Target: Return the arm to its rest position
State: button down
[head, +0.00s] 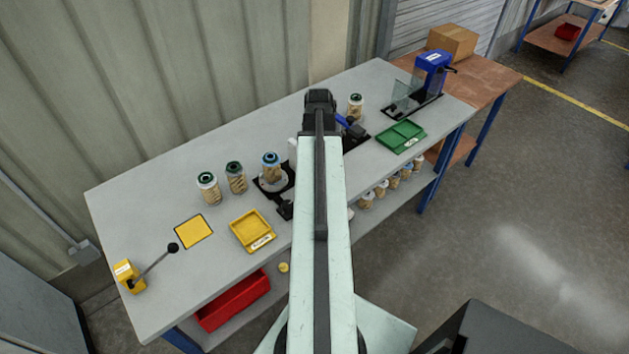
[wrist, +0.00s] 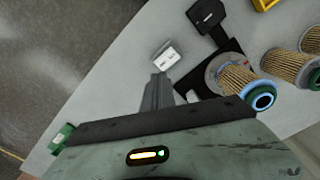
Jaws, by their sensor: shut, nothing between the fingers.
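My arm stretches forward over the grey workbench (head: 150,190) in the head view, its black wrist (head: 319,108) above the middle of the bench. My gripper (wrist: 158,82) shows in the wrist view with its fingers together and nothing between them. The fingertips are hidden in the head view. The gripper is beside a blue-ringed filter cartridge (wrist: 238,78), which stands in a black fixture (wrist: 196,85), and apart from it. The same cartridge shows in the head view (head: 271,168). A small white block (wrist: 166,54) lies just beyond the fingertips.
Green-topped cartridges (head: 208,186) stand left of the fixture; another (head: 355,105) stands behind right. A yellow tray (head: 252,231), yellow square (head: 193,232) and lever (head: 130,275) are at left. A green tray (head: 401,136) and blue device (head: 432,72) are at right.

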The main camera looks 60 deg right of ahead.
jog(key=shift+w, duration=0.1)
dwell(0.3)
jog(key=w+a+n, duration=0.5)
jog(key=w+a, duration=1.3)
jog(key=a, duration=0.1)
jog(key=w+a+n, duration=0.2)
jog(key=a, duration=1.3)
jog(key=w+a+n, duration=0.2)
jog(key=a, duration=1.3)
jog(key=shift+n, duration=0.3)
